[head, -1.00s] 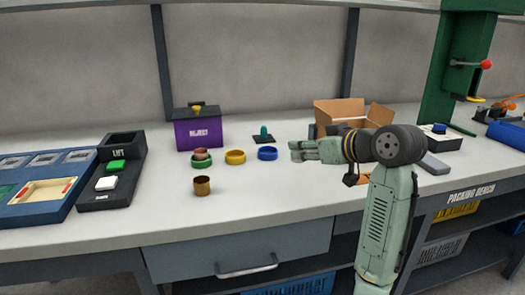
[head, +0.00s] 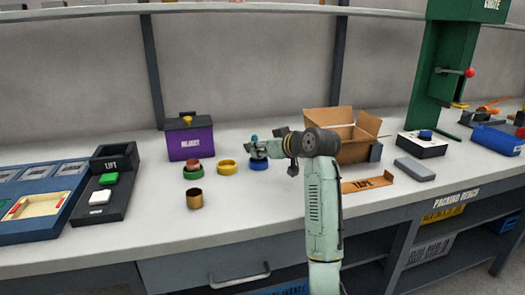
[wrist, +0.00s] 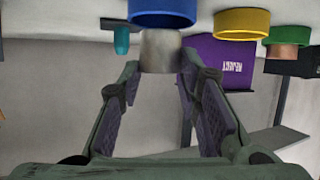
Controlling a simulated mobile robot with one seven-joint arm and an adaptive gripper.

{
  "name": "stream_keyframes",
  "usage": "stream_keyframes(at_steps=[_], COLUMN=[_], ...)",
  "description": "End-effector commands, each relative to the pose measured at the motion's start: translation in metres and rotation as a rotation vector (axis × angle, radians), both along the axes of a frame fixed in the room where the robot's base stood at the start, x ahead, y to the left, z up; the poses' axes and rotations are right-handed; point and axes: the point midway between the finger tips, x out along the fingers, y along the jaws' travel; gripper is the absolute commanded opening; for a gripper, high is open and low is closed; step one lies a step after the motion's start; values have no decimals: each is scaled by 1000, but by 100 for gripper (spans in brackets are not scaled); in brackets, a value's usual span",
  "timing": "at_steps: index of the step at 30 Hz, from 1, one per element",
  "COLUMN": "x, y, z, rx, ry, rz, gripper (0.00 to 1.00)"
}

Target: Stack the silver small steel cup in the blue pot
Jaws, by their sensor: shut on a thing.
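The silver small steel cup (wrist: 161,50) is a plain grey cylinder between my fingertips in the wrist view, which looks upside down. My gripper (wrist: 160,66) is shut on it. The blue pot (wrist: 163,16), a low round ring, shows just beyond the cup's lower end in that view. In the head view my gripper (head: 257,149) is directly over the blue pot (head: 267,169), which stands on the bench. The cup is hard to make out there, and I cannot tell whether it has entered the pot.
A yellow pot (head: 227,167) stands just left of the blue one. A green pot (head: 193,173) with a copper-coloured cup in it and a brass cup (head: 195,198) are farther left. A purple reject box (head: 190,138) stands behind; an open cardboard box (head: 352,140) is on the right.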

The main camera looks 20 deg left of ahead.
Motion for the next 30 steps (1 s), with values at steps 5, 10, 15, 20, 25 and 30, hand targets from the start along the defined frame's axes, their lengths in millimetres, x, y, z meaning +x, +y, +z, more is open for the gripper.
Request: stream_keyframes(at_steps=[5, 10, 15, 20, 25, 30], x=[0, 0, 0, 0, -1, 0], y=[0, -1, -1, -1, 0, 0], z=[-18, -18, -23, -29, -34, -37], rx=[1, 1, 1, 1, -3, -6], ry=[0, -1, 0, 1, 6, 11], rz=[0, -1, 0, 0, 1, 2], gripper=[10, 10, 10, 10, 10, 40])
